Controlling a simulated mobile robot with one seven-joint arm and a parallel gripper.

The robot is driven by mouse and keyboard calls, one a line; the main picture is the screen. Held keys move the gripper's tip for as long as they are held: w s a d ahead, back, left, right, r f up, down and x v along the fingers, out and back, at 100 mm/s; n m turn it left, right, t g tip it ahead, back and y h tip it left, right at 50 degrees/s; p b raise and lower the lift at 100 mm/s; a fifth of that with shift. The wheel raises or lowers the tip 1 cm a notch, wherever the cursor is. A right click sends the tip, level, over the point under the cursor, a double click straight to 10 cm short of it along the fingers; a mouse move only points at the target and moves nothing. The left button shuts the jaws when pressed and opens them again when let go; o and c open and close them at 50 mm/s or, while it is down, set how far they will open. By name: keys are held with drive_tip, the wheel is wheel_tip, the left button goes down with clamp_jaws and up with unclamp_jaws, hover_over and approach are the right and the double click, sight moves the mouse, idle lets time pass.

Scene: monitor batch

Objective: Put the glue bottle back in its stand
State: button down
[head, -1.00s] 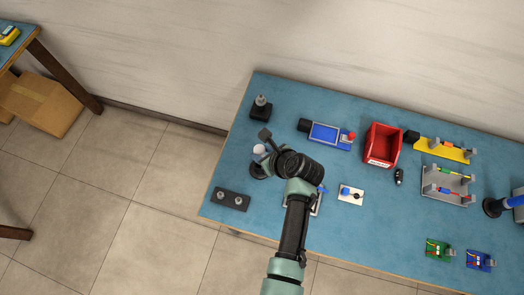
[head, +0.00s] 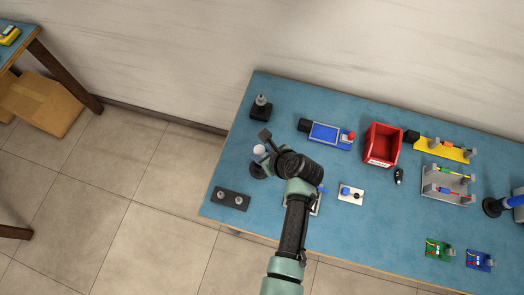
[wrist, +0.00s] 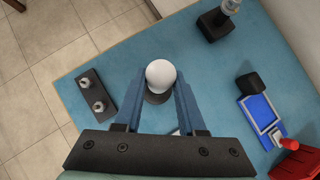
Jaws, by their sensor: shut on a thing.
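My gripper (wrist: 160,82) is shut on a white, round-topped thing (wrist: 160,73), which I take to be the glue bottle. The white top also shows in the head view (head: 259,150), just left of my wrist. In the wrist view it is between the two blue fingers, seen from above. A dark round base (wrist: 157,98), seemingly its stand, shows under it; in the head view the base (head: 258,171) sits on the blue table. I cannot tell whether the bottle is seated in the base or held above it, as its lower part is hidden.
A dark block with two studs (head: 231,199) lies to the left front. A black square holder with a bottle-like thing (head: 261,107) stands behind. A blue device (head: 328,133) and a red bin (head: 383,145) are to the right on the table (head: 225,180).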

drive_tip(key=shift+f, duration=0.1)
drive_tip(key=shift+f+b, duration=1.05)
drive_tip(key=shift+f, duration=0.25)
drive_tip(key=shift+f, duration=0.2)
drive_tip(key=shift+f+b, duration=0.55)
drive_tip(key=shift+f, duration=0.05)
drive_tip(key=shift+c, duration=2.1)
unclamp_jaws()
